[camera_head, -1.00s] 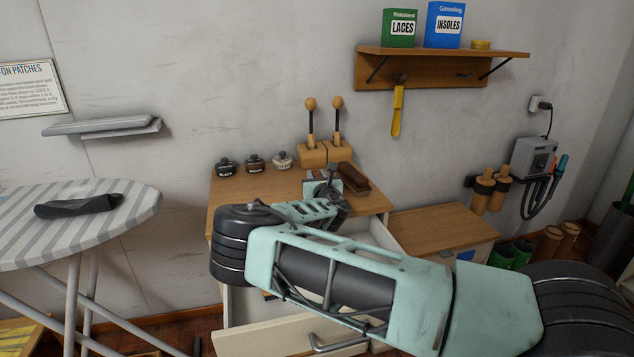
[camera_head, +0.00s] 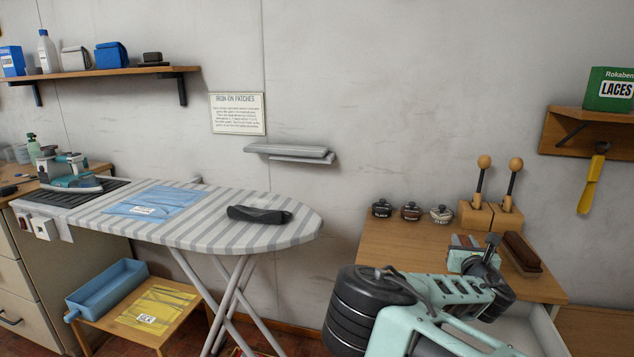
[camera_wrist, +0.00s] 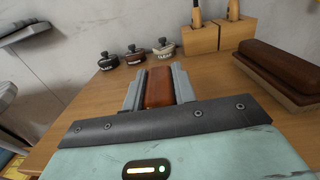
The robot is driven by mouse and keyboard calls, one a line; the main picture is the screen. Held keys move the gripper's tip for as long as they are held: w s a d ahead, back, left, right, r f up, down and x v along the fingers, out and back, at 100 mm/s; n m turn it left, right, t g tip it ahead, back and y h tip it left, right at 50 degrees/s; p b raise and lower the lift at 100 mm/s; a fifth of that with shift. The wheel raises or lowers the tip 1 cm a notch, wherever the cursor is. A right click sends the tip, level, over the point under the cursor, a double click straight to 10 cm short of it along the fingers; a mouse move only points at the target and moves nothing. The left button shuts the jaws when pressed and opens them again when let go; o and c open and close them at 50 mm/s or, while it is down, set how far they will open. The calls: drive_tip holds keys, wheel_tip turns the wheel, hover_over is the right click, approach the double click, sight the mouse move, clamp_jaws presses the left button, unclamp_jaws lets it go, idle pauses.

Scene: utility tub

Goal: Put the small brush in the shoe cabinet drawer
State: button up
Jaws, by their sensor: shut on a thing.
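My gripper (camera_head: 466,243) is shut on the small brush, which shows as a reddish-brown block between the two grey fingers in the wrist view (camera_wrist: 159,87). The gripper is over the wooden top of the shoe cabinet (camera_head: 400,245). I cannot tell whether the brush touches the top. In the head view the fingers and my arm hide most of the brush. The cabinet's drawer (camera_head: 546,328) is open, showing a pale wall at the lower right; my arm hides much of it.
A larger brown brush (camera_head: 522,250) lies right of my gripper. Behind stand two wooden blocks with round-headed tools (camera_head: 476,215) and three small polish jars (camera_head: 411,211). An ironing board (camera_head: 290,235) with a dark cloth stands left. A shelf (camera_head: 580,130) hangs at right.

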drive_tip(key=s+a+f+n+y+p, duration=0.1)
drive_tip(key=s+a+f, duration=0.1)
drive_tip(key=s, duration=0.3)
drive_tip(key=s+a+f+y+p, duration=0.1)
drive_tip(key=s+a, duration=0.3)
drive_tip(key=s, duration=0.1)
drive_tip(key=shift+s+a+f+n+t+y, duration=0.25)
drive_tip(key=shift+s+f+n+t+y, duration=0.05)
drive_tip(key=shift+s+f+n, duration=0.1)
drive_tip(key=shift+n+y, duration=0.5)
drive_tip(key=shift+y, duration=0.4)
drive_tip(key=s, duration=0.3)
drive_tip(key=s+f+p, duration=0.1)
drive_tip(key=s, duration=0.6)
drive_tip(key=shift+s+a+f+p, duration=0.1)
drive_tip(key=shift+a+f+p, duration=0.15)
drive_tip(key=shift+f+p, duration=0.1)
drive_tip(key=shift+d, duration=0.2)
